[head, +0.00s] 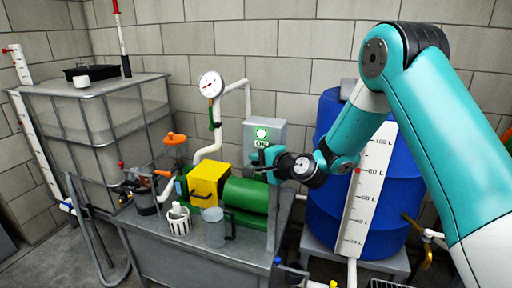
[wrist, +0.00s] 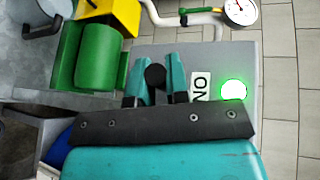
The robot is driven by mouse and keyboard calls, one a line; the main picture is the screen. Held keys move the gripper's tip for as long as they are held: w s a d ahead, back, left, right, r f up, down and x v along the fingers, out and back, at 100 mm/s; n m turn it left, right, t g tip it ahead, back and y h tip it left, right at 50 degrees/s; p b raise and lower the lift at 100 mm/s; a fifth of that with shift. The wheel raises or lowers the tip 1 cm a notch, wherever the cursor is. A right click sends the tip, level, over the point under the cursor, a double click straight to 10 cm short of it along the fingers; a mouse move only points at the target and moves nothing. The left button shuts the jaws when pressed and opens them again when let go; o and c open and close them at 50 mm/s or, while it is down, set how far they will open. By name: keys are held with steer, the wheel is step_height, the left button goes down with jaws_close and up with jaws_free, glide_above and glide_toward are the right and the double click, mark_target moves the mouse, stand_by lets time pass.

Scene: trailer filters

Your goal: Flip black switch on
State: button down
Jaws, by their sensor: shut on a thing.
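The black switch (wrist: 155,76) shows in the wrist view as a round dark knob on the front of a grey control box (wrist: 215,60). My gripper (wrist: 157,68) is shut on it, with one teal finger on each side. In the head view the grey box (head: 279,133) is on the wall side behind the bench, and my gripper (head: 265,161) is at its lower front, hiding the switch. A round green light (wrist: 233,91) on the box glows, next to a white ON label (wrist: 200,86). The switch's exact angle is hard to tell.
A green motor (head: 245,195) and yellow housing (head: 207,185) sit left of my gripper on the metal bench. A white strainer (head: 179,219) and grey mug (head: 213,227) stand in front. A blue drum (head: 322,195) is close on the right; a gauge (head: 211,85) rises behind.

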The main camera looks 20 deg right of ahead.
steer(key=shift+w+d+r+m+g+p, duration=0.1)
steer(key=shift+r+m+g+p, duration=0.5)
steer(key=shift+p, duration=0.9)
steer(key=shift+f, duration=0.15)
steer(key=c, duration=1.1)
jaws_free()
steer(key=b+v, duration=0.4)
steer(key=v, duration=1.3)
steer(key=shift+d, duration=0.2)
